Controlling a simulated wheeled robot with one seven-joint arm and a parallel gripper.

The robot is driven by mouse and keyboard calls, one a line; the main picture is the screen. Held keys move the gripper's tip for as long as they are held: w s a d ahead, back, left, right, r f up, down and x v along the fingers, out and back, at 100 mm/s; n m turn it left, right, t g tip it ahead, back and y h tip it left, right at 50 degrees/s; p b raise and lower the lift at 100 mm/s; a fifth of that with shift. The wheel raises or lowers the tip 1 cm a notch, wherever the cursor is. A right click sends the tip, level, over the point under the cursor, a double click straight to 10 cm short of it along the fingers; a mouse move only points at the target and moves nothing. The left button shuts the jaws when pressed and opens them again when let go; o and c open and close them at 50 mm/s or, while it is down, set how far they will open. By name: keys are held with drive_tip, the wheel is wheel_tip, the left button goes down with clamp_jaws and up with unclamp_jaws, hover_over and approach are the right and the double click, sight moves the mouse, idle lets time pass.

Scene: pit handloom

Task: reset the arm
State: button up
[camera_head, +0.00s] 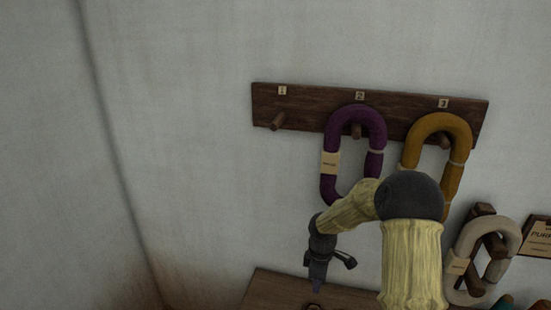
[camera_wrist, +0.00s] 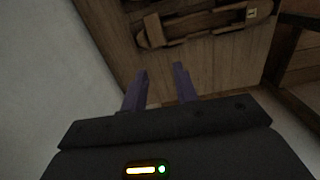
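My gripper (camera_wrist: 160,88) shows in the wrist view with its two purple-grey fingers apart and nothing between them. It points at a wooden surface. In the head view my gripper (camera_head: 317,284) hangs downward at the end of my bent arm, over a wooden table (camera_head: 262,290). The arm covers part of the peg rack area and the lower end of the mustard skein.
A dark peg rack (camera_head: 305,108) is on the wall. Its peg 1 (camera_head: 277,122) is bare. A purple skein (camera_head: 328,140) hangs on peg 2 and a mustard skein (camera_head: 455,130) on peg 3. A cream skein (camera_head: 510,235) hangs lower right. Wooden parts (camera_wrist: 205,22) lie ahead.

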drive_tip(key=s+r+m+t+p, duration=0.2)
drive_tip(key=s+r+m+p, duration=0.3)
drive_tip(key=s+r+m, duration=0.9)
drive_tip(key=s+r, duration=0.3)
drive_tip(key=s, duration=0.3)
drive_tip(key=shift+s+r+t, duration=0.15)
drive_tip(key=shift+s+t, duration=0.1)
drive_tip(key=shift+t, duration=0.05)
